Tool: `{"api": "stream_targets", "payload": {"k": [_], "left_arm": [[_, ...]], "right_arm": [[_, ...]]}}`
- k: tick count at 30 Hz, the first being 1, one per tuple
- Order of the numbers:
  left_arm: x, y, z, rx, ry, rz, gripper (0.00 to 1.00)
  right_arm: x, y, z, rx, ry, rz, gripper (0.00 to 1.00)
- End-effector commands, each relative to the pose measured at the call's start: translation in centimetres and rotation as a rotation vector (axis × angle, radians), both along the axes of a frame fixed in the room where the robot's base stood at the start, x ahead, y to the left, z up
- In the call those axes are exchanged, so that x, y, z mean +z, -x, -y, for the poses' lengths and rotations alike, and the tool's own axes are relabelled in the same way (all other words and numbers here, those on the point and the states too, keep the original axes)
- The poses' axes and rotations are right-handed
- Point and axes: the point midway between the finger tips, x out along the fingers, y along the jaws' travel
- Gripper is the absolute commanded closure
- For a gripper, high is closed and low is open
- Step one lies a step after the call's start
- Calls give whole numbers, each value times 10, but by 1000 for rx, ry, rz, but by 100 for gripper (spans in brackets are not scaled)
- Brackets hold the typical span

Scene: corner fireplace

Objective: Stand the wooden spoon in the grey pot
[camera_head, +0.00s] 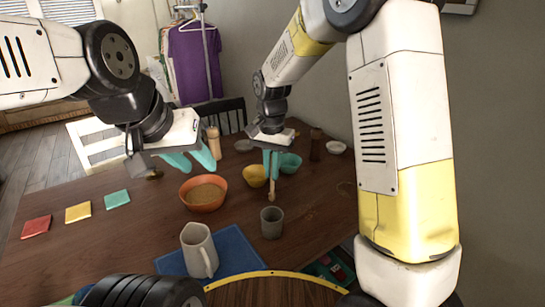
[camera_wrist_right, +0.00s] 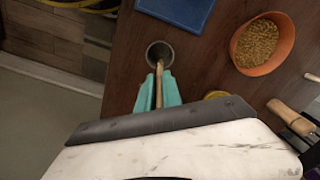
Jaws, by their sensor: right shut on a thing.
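The grey pot (camera_head: 271,224) stands upright on the dark wooden table, right of the blue mat. It also shows in the right wrist view (camera_wrist_right: 151,61). My right gripper (camera_head: 271,165) is shut on the wooden spoon (camera_head: 271,191), which hangs about upright below the teal fingers. In the head view the spoon's lower end is just above and behind the pot's rim. In the right wrist view the spoon (camera_wrist_right: 160,85) points to the pot's mouth and overlaps its near edge. My left gripper (camera_head: 198,162) is open and empty, above the table behind the orange bowl.
An orange bowl (camera_head: 203,207) with brown contents is left of the pot, and a yellow bowl (camera_head: 254,182) is behind it. A pale jug (camera_head: 197,252) stands on the blue mat (camera_head: 234,249). Red, yellow and teal squares lie at left. A teal bowl (camera_head: 291,161) is farther back.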

Motion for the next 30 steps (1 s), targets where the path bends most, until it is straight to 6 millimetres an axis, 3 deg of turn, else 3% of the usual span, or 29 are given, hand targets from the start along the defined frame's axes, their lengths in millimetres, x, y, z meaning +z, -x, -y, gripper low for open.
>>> {"api": "stream_targets", "payload": {"k": [30], "left_arm": [[0, 0, 0, 0, 0, 0, 64]], "right_arm": [[-82, 1, 1, -1, 1, -3, 100]]}}
